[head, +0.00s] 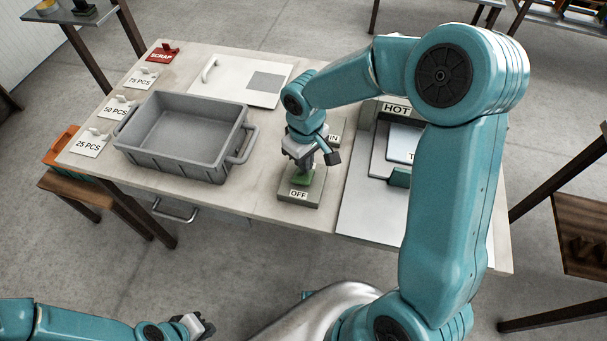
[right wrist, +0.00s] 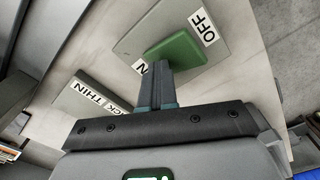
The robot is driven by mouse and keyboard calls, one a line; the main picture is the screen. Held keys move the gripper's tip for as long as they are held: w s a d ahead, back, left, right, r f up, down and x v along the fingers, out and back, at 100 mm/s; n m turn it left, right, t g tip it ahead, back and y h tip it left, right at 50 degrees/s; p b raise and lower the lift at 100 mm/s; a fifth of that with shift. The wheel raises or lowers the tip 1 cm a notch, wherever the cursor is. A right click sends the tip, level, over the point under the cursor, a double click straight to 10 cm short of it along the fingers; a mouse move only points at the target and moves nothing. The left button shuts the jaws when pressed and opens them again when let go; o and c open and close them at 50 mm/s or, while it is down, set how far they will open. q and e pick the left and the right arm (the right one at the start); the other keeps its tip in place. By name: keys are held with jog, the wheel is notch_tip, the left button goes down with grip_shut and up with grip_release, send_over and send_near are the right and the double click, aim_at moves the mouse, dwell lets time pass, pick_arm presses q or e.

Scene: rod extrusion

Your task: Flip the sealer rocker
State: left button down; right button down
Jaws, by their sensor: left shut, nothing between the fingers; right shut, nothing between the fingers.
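The green rocker (head: 304,180) sits on a grey plate (head: 286,190) with an OFF label at its near end. My right gripper (head: 303,163) is shut and empty, pointing down at the rocker from above. In the right wrist view, the shut fingers (right wrist: 155,72) overlap the edge of the green rocker (right wrist: 185,50), at the end away from the OFF label; I cannot tell whether they touch it. A second label there is mostly hidden by the fingers, only an N showing. My left gripper (head: 199,325) is shut and empty at the bottom left, away from the table.
A second plate, labelled THICK and THIN (right wrist: 85,95), lies beside the rocker's plate. The machine with the HOT sign (head: 396,108) is partly hidden behind my right arm. A grey bin (head: 170,155) stands to the left. Cards line the table's left edge.

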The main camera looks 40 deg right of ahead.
notch_tip(320, 180, up, 7)
jog(key=p, duration=0.5)
jog(key=shift+f, duration=0.1)
jog(key=shift+s, duration=0.1)
dwell(0.5)
